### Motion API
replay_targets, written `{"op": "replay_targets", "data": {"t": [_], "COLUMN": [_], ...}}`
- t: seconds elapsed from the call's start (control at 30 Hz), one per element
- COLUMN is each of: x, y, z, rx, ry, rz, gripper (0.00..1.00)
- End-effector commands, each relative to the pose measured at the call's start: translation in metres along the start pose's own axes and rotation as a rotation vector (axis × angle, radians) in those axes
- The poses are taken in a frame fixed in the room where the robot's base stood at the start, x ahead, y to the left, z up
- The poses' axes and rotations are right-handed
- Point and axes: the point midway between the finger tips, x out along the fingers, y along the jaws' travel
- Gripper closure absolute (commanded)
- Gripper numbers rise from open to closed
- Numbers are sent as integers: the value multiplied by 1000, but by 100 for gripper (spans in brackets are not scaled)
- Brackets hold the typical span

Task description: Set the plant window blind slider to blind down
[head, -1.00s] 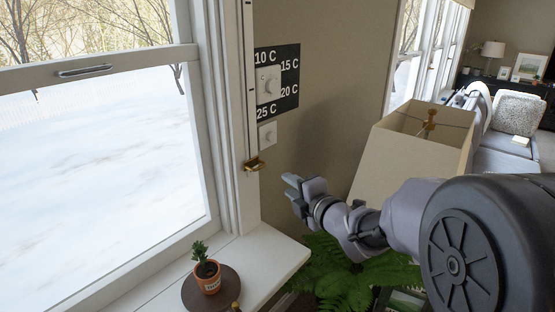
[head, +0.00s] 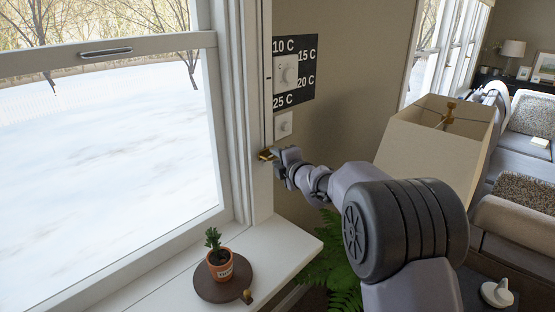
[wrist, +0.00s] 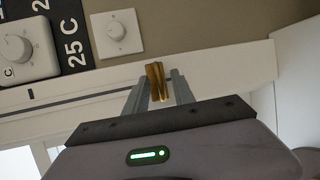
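The brass blind slider (head: 265,155) sits low on the white window trim, beside the plant window. It shows larger in the wrist view (wrist: 157,82), at the end of a dark slot line in the trim. My gripper (head: 275,154) is at the slider. In the wrist view my gripper's fingers (wrist: 158,87) stand on either side of the brass handle, with a narrow gap showing, so it looks open around it. Whether a finger touches the handle is hard to tell. The window (head: 110,130) shows uncovered glass with snow outside.
A temperature dial (head: 286,72) and a small white knob plate (head: 284,125) are on the wall above right. A potted plant (head: 220,262) stands on a brown round base (head: 213,292) on the sill (head: 285,250). A lampshade (head: 430,145) is right of my arm.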

Motion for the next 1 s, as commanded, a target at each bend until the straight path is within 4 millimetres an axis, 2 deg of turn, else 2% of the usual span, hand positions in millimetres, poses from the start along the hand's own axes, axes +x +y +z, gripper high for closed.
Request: {"op": "replay_targets", "data": {"t": [0.03,0.2,1.0], "x": [0,0,-1], "y": [0,0,0], "z": [0,0,0], "rx": [0,0,0], "ry": [0,0,0], "rz": [0,0,0], "gripper": [70,100,100]}}
